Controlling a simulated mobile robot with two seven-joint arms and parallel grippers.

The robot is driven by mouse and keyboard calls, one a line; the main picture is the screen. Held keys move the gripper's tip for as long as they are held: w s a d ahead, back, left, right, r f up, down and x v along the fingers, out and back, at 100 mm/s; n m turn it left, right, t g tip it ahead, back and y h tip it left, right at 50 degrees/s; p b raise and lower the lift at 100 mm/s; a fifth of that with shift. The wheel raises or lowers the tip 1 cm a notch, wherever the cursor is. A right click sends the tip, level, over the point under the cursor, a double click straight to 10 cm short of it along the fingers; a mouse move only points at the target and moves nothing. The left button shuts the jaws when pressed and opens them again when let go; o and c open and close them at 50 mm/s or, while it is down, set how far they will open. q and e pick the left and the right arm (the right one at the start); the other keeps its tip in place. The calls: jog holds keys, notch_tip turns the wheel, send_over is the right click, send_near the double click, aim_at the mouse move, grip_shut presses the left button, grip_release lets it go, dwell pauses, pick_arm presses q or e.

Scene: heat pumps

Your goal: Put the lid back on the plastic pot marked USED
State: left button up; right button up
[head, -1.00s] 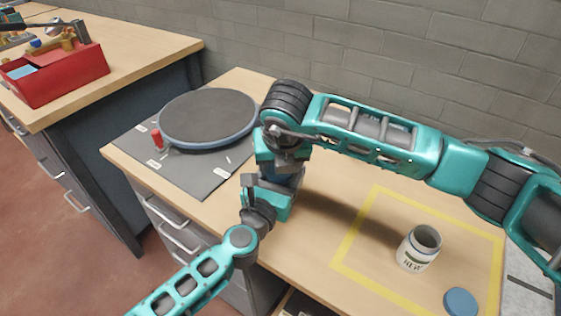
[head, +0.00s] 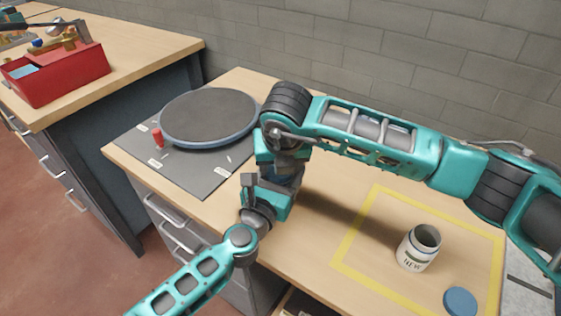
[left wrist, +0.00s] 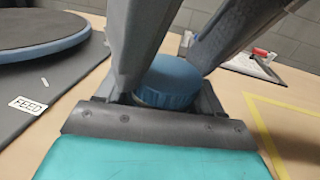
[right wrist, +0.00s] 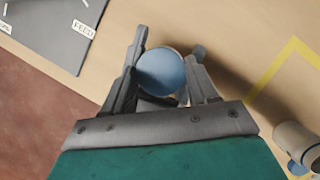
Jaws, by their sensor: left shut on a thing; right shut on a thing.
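A blue round lid (right wrist: 160,72) sits between the fingers of my right gripper (head: 281,165), which points down from above and is shut on it. In the left wrist view the lid (left wrist: 170,80) is on or just over a pale rim; I cannot tell whether it is fully seated. My left gripper (head: 272,192) comes in from the lower left below the right one and is shut on the pot under the lid. The pot's body and any USED marking are hidden by the grippers.
An open white pot marked NEW (head: 416,255) stands inside the yellow tape square (head: 350,262), with another blue lid (head: 460,301) lying beside it. A large round dark plate (head: 210,117) and a small red object (head: 157,138) are on the grey mat. A red bin (head: 60,75) stands on the other bench.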

jog(key=shift+w+d+r, duration=0.1)
jog(key=shift+r, duration=0.05)
dwell(1.4)
jog(key=shift+f, duration=0.7)
dwell(0.3)
jog(key=o, duration=0.7)
jog(key=shift+o, duration=0.8)
jog(key=o, duration=0.3)
jog(key=shift+s+r, duration=0.25)
jog(key=shift+r, duration=0.1)
jog(key=v, duration=0.8)
jog(key=shift+w+a+r, duration=0.15)
jog(key=shift+a, duration=0.1)
